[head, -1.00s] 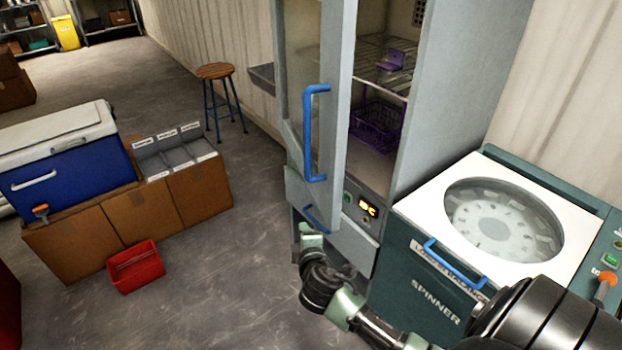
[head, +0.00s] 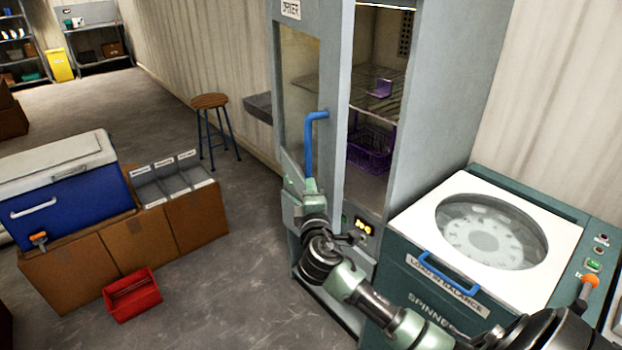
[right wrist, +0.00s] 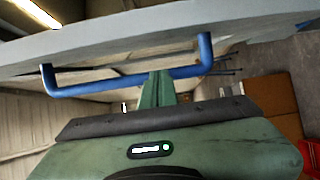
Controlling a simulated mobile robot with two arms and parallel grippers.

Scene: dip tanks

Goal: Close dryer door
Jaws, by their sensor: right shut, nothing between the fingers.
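The dryer door (head: 337,100) stands partly open, swung out from the grey dryer cabinet (head: 440,100). Its blue bar handle (head: 309,145) is on the door's outer face. My right gripper (head: 311,186) is shut and empty, close to the lower end of the handle. In the right wrist view the green fingers (right wrist: 158,78) are together at the blue handle (right wrist: 110,83); whether they touch it I cannot tell. Inside the dryer are a wire shelf (head: 350,88), a purple piece (head: 380,88) on it and a purple basket (head: 368,150) below. My left gripper is not in view.
A teal spinner (head: 400,255) with a white top stands right of the dryer. At left are cardboard boxes (head: 130,250), a blue cooler (head: 75,190) and a red bin (head: 132,295). A stool (head: 211,103) stands behind. The floor left of the door is clear.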

